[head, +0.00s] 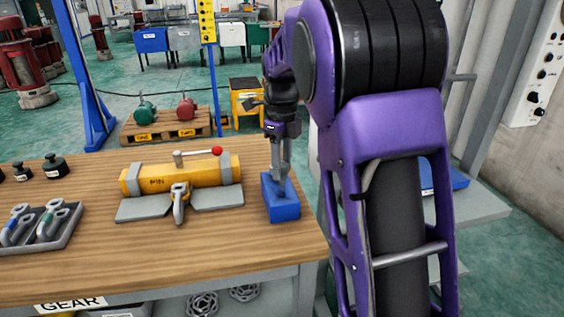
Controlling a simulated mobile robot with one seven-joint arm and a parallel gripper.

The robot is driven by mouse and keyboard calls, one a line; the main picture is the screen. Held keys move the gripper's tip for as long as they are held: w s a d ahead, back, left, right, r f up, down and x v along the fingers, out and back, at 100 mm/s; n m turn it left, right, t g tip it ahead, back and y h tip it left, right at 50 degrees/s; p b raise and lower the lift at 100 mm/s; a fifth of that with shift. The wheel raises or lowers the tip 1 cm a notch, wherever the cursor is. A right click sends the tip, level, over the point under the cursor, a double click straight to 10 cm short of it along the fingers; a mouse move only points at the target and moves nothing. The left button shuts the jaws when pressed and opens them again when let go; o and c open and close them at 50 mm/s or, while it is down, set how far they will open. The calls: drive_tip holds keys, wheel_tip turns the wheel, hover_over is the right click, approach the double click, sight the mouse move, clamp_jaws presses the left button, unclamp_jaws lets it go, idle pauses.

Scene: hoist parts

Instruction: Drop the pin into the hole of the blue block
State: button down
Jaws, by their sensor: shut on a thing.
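The blue block (283,210) stands on the wooden table near its right front edge. My gripper (281,173) is directly above the block, pointing down, with its fingertips at or just over the block's top. It is shut on the pin, but the pin is too small and too covered by the grey fingers to make out. The hole in the block's top is hidden behind the fingers, so I cannot tell whether the pin is in it.
A yellow cylinder (168,178) with grey bands and a red-knobbed lever lies left of the block on grey plates (218,197). A tray (66,237) with shackles and several black weights (55,167) are further left. Bare wood (180,255) lies in front.

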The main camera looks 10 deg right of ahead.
sight(282, 181)
drive_tip(key=shift+f, duration=2.15)
drive_tip(key=shift+f, duration=0.25)
drive_tip(key=shift+c, duration=2)
unclamp_jaws()
wheel_tip(282, 181, up, 17)
drive_tip(key=p, duration=0.4)
drive_tip(key=shift+w+r, duration=0.2)
